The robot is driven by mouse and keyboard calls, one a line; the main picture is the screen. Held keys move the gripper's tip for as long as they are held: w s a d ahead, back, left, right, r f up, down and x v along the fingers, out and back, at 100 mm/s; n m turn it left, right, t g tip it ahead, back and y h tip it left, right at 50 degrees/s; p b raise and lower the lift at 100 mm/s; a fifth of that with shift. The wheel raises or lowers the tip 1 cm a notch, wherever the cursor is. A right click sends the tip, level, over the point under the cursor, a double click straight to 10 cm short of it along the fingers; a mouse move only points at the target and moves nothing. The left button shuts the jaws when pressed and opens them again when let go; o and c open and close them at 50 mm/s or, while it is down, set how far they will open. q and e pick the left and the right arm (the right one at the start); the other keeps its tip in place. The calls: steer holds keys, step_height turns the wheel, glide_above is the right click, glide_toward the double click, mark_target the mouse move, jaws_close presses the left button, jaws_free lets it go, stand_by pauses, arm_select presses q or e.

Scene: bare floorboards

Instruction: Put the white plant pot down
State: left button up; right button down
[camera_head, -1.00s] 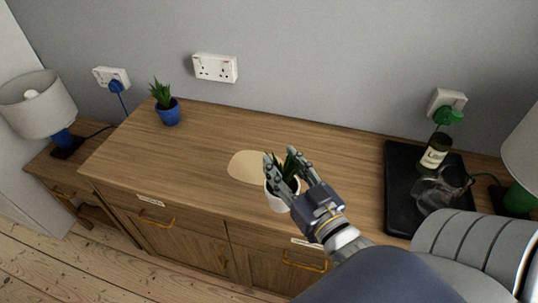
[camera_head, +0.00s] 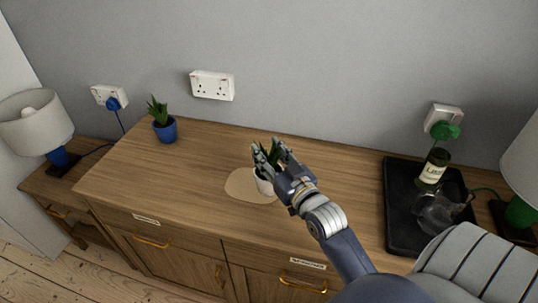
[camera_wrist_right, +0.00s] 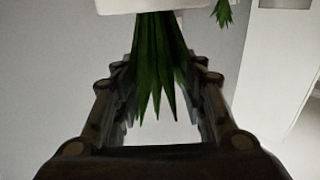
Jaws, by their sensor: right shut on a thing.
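The white plant pot (camera_head: 264,186) with spiky green leaves is partly hidden behind my right gripper (camera_head: 268,156) in the head view. My right gripper is shut on it, with fingers on both sides of the plant. The pot appears upright over the right part of a round beige mat (camera_head: 240,184) on the wooden sideboard. I cannot tell whether its base touches the mat. In the right wrist view the green leaves (camera_wrist_right: 157,65) appear upside down between the fingers. My left gripper is not in view.
A blue pot (camera_head: 165,130) with a plant stands at the back left of the sideboard (camera_head: 190,170). A black tray (camera_head: 400,205) at the right holds a bottle (camera_head: 433,167) and a glass jug (camera_head: 437,210). Lamps stand at both sides. The sideboard's middle left is clear.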

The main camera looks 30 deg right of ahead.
steer(key=shift+f, duration=0.4)
steer(key=c, duration=1)
jaws_free()
steer(key=shift+f, duration=0.1)
steer(key=s+b, duration=0.1)
steer(key=s, duration=1.1)
steer(key=shift+a+b, duration=0.3)
steer(key=shift+a, duration=0.15)
